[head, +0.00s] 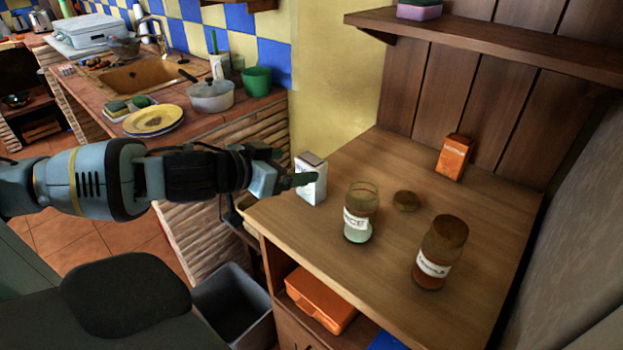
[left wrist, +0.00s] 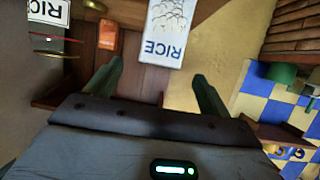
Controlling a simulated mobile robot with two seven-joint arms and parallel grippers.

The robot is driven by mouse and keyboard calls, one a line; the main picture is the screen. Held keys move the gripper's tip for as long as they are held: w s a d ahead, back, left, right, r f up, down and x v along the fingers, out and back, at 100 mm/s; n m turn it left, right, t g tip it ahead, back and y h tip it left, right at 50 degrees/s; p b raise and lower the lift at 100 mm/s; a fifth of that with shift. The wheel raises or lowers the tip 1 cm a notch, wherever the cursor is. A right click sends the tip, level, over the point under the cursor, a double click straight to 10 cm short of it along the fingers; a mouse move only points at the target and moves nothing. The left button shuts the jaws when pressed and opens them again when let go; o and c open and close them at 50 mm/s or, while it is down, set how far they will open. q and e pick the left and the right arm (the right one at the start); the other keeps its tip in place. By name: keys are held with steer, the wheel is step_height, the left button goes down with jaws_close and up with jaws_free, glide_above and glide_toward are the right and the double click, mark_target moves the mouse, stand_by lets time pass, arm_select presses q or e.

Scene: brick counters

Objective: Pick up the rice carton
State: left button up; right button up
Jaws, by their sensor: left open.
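In the left wrist view the carton (left wrist: 167,35), lettered RICE, appears upside down, beyond and between the two spread fingers of the gripper (left wrist: 156,70). I see no grip on it; whether a finger touches it I cannot tell. My right gripper is not in view.
A glass rice jar (head: 359,222) stands open right of the carton, with a round lid (head: 406,201) beside it. A second, lidded jar (head: 437,262) and an orange carton (head: 454,157) stand farther right. A shelf (head: 490,45) hangs above. A grey bin (head: 233,308) stands below left.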

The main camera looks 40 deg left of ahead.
mark_target(304, 164)
arm_select(q)
steer(key=shift+x, duration=2.6)
steer(key=shift+c, duration=1.2)
steer(key=c, duration=0.9)
